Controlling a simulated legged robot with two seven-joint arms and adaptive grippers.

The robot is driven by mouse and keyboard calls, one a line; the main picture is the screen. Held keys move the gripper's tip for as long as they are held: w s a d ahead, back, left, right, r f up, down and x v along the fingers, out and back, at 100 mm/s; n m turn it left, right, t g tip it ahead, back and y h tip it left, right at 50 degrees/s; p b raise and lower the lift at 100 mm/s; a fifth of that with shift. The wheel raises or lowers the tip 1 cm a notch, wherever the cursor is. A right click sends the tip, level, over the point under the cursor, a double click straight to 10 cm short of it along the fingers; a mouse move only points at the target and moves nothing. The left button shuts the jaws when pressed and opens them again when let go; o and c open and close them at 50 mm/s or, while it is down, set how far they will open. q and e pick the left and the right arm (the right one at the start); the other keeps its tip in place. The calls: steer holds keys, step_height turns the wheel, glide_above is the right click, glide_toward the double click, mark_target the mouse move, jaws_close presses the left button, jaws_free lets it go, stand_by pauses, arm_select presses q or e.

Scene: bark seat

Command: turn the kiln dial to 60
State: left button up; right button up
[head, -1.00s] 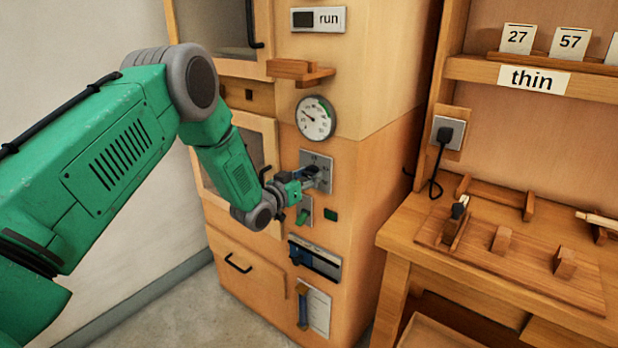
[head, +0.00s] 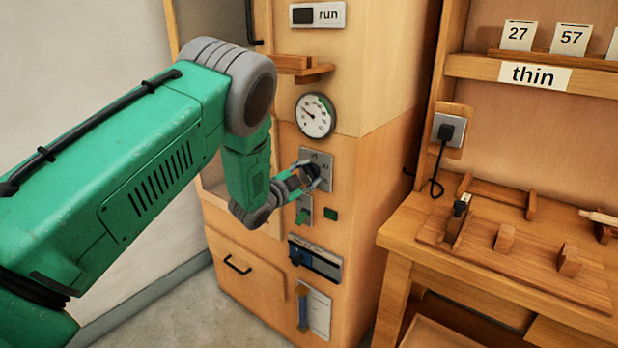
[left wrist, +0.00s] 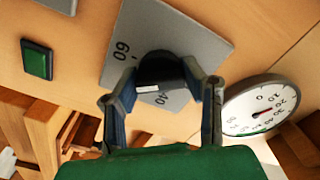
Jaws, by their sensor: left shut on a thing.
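The kiln dial is a dark round knob (left wrist: 160,70) on a grey plate (left wrist: 190,45) with 60 and 40 printed on it, in the left wrist view. A white mark on the knob shows close to the 40; its exact reading is hard to tell. In the head view the plate (head: 322,160) is on the kiln front, with the knob partly hidden by my gripper. My left gripper (head: 311,178) is shut on the knob, its two fingers (left wrist: 162,92) on opposite sides of it. My right gripper is not in view.
A round gauge (head: 315,116) is above the dial plate. A green button (head: 330,214), a green-handled switch (head: 303,212) and a blue slider (head: 315,260) are below. A wooden shelf (head: 302,70) juts out above the gauge. A workbench (head: 400,240) stands to the right.

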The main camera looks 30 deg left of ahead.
arm_select(q)
steer(key=m+b, duration=0.1)
steer(key=m, duration=0.1)
steer(key=f+m, duration=0.1)
steer(key=m, duration=0.1)
steer(key=shift+s+b, duration=0.15)
steer(key=shift+b, duration=0.2)
steer(key=shift+m+b, duration=0.75)
steer(key=shift+m, duration=1.05)
steer(key=shift+d, duration=0.1)
steer(key=o, duration=1.1)
steer(key=shift+o, duration=0.3)
steer(key=shift+r, duration=0.15)
steer(key=shift+r, duration=0.15)
